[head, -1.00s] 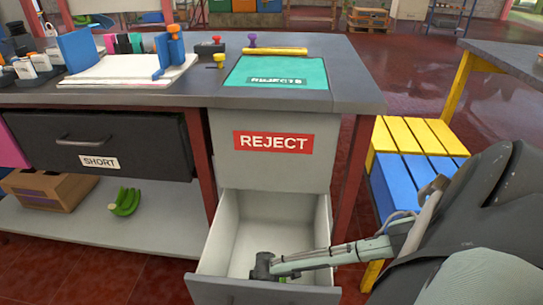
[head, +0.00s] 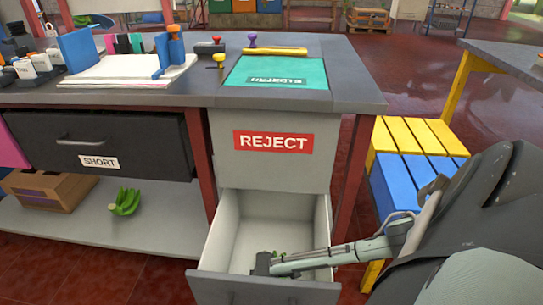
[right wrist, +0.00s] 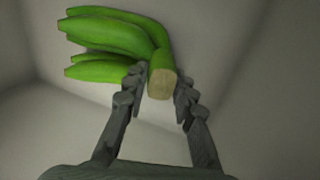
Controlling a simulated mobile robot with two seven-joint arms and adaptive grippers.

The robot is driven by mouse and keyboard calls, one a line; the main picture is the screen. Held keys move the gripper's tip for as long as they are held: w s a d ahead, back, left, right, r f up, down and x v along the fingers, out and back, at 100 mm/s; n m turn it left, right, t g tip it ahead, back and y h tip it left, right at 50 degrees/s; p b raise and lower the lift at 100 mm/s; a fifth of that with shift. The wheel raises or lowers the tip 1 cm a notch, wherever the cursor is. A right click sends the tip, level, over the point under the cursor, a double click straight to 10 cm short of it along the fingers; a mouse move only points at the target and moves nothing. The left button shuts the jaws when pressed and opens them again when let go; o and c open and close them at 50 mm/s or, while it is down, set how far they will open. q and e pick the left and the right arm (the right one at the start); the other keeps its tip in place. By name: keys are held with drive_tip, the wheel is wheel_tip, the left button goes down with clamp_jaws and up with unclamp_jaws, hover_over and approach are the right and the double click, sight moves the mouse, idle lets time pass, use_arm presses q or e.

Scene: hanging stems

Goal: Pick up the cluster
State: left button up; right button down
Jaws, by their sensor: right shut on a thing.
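A green banana cluster (right wrist: 112,40) with a cut tan stem end (right wrist: 162,84) shows in the right wrist view, inside a pale drawer. My right gripper (right wrist: 160,92) has one finger on each side of the stem and is shut on it. In the head view, my right gripper (head: 264,264) is inside the open drawer (head: 224,237) under the REJECT label, near its front. My left gripper is not in view.
Another green cluster (head: 125,201) lies on the lower shelf (head: 85,222), beside a cardboard box (head: 50,190). The SHORT drawer (head: 105,142) is closed. The bench top holds a teal mat (head: 275,72) and stamps. A yellow and blue slatted bench (head: 415,150) stands right of the drawer.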

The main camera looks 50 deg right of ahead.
drive_tip(key=shift+s, duration=0.15)
